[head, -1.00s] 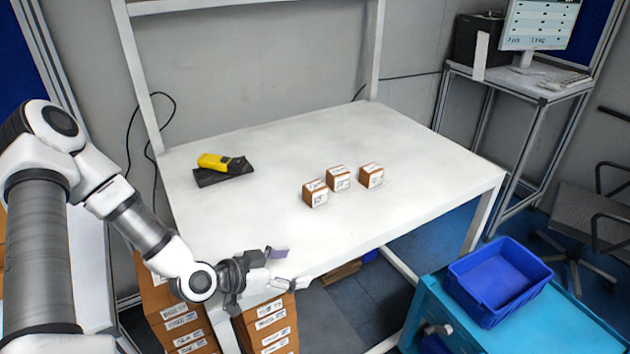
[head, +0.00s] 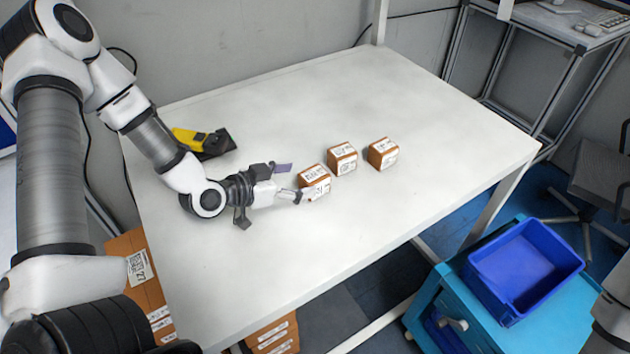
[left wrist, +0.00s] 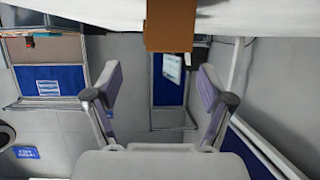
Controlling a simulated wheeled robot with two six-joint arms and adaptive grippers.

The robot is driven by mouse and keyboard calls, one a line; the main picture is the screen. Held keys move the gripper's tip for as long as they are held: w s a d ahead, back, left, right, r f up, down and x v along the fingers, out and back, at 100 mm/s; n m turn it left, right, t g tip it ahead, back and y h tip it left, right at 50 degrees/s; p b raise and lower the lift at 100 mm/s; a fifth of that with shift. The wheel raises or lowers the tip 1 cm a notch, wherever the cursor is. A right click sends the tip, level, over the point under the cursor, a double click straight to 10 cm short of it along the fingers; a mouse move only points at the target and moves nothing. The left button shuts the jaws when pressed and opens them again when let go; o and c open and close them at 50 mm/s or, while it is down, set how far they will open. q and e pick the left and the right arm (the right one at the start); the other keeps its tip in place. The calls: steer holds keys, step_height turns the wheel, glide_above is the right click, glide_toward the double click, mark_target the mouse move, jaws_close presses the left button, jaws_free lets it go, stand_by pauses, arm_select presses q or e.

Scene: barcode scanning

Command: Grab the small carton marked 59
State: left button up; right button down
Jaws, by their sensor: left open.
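Three small brown cartons with white labels stand in a slanting row on the white table: the near-left carton (head: 314,183), the middle carton (head: 342,158) and the right carton (head: 383,154). I cannot read the numbers, so I cannot tell which is marked 59. My left gripper (head: 290,182) is open and empty, just left of the near-left carton, with its fingers pointing at it. In the left wrist view a brown carton face (left wrist: 169,25) shows at the top centre, beyond the open fingers (left wrist: 160,82). My right gripper is out of view.
A yellow scanner (head: 190,138) on a black base lies at the table's back left, behind my left arm. The white table (head: 400,95) is clear behind the cartons and along the front. A blue bin (head: 527,265) stands on a teal cart at the lower right.

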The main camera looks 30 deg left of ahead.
mark_target(313, 175)
arm_select(q)
steer(key=w, duration=0.1)
steer(key=w+f, duration=0.2)
steer(key=w, duration=0.1)
steer(key=shift+d+f, duration=0.1)
steer(key=shift+d, duration=0.15)
steer(key=shift+w+d+f, duration=0.15)
steer(key=shift+w+d, duration=0.05)
steer(key=shift+w, duration=0.15)
steer(key=shift+d, duration=0.15)
steer(key=shift+s+d, duration=0.1)
steer(key=shift+c, duration=0.7)
steer(key=shift+a, duration=0.2)
steer(key=c, duration=1.2)
steer(key=shift+r, duration=0.2)
